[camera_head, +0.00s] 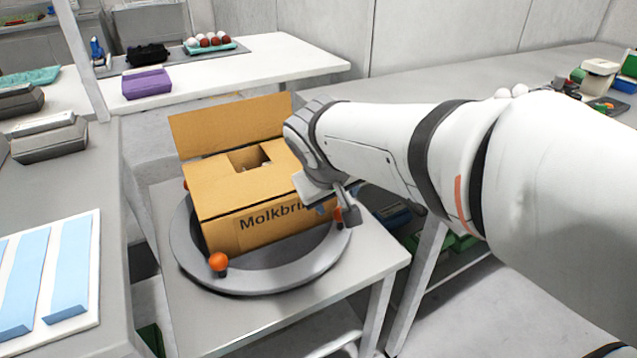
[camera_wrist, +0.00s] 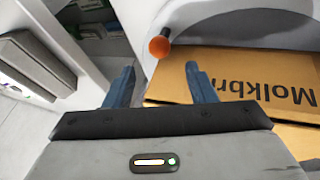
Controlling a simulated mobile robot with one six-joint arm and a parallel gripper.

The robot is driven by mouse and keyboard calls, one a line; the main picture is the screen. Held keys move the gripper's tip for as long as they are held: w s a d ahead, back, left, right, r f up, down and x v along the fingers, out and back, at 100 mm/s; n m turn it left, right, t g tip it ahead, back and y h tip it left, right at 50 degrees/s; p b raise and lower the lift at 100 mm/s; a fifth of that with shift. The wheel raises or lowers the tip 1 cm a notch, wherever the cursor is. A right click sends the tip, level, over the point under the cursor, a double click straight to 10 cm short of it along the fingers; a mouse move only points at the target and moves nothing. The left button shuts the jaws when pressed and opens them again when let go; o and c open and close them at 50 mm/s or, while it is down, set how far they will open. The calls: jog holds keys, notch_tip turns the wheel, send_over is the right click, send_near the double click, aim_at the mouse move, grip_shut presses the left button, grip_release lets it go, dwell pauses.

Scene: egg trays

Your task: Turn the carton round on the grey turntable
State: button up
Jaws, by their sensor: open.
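The brown cardboard carton (camera_head: 232,198), with "Molkbri..." printed on its near side, sits on the round grey turntable (camera_head: 270,280). One top flap stands up at the back, and the top has an opening. Orange-topped knobs stand on the turntable rim, one at the front (camera_head: 219,262) and one at the right beside my gripper (camera_head: 340,205). In the wrist view, that knob (camera_wrist: 159,47) is just beyond and between my two blue fingers, apart from them. My gripper (camera_wrist: 158,85) is open and empty. The carton (camera_wrist: 225,75) is close to its right finger.
The turntable stands on a small grey table (camera_head: 190,310). A left bench (camera_head: 100,165) holds a white board with blue strips (camera_head: 70,265). A back table carries a purple carton (camera_head: 147,84) and an egg tray (camera_head: 212,45). A long grey table (camera_head: 440,80) stands behind my arm.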

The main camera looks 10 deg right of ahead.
jog(key=b+x, duration=0.2)
jog(key=x, duration=0.5)
jog(key=shift+d+f, duration=0.1)
jog(key=shift+f, duration=0.1)
grip_shut()
dwell(0.4)
